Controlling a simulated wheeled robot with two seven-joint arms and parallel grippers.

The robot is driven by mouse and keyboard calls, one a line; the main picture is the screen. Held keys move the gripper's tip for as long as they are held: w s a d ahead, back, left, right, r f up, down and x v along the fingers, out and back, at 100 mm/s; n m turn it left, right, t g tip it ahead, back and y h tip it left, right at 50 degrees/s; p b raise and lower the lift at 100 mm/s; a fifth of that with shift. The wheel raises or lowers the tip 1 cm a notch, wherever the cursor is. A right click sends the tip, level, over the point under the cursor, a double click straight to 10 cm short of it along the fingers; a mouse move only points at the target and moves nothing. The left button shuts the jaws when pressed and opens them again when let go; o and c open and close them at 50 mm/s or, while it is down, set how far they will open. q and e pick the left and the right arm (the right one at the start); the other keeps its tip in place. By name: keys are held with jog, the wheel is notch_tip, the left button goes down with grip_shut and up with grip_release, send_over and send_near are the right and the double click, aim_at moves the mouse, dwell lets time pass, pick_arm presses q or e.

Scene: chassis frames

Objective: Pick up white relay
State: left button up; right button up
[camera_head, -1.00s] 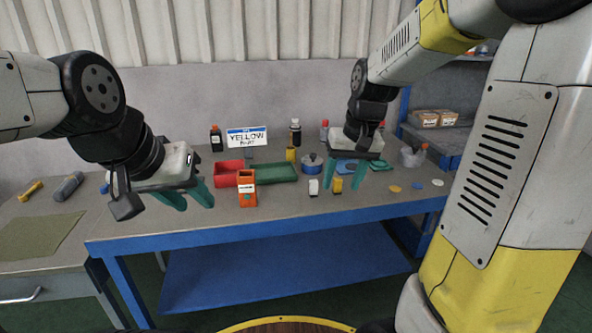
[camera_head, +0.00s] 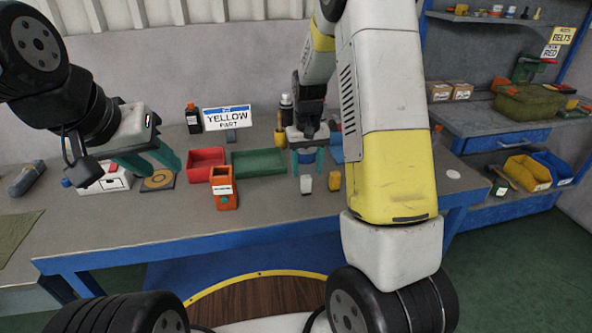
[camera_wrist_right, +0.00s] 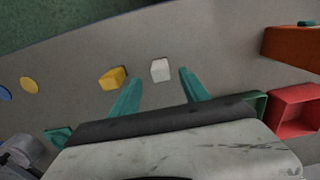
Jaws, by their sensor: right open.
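The white relay (camera_head: 306,183) is a small white block standing on the workbench, near the front edge. In the right wrist view the white relay (camera_wrist_right: 160,69) lies just past my fingertips, between their lines and apart from them. My right gripper (camera_head: 306,172) is open and empty behind the relay; its teal fingers also show in the right wrist view (camera_wrist_right: 160,78). My left gripper (camera_head: 158,172) hangs over the left part of the bench, its teal fingers apart and nothing seen between them.
A yellow block (camera_head: 334,181) stands close to the right of the relay. An orange box (camera_head: 223,190), a red bin (camera_head: 205,163) and a green tray (camera_head: 258,163) are to the left. The bench front by the relay is clear.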

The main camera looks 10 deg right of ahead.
aim_at(306, 177)
notch_tip(306, 177, down, 5)
jog(key=shift+a+r, duration=0.1)
jog(key=shift+r, duration=0.05)
grip_shut()
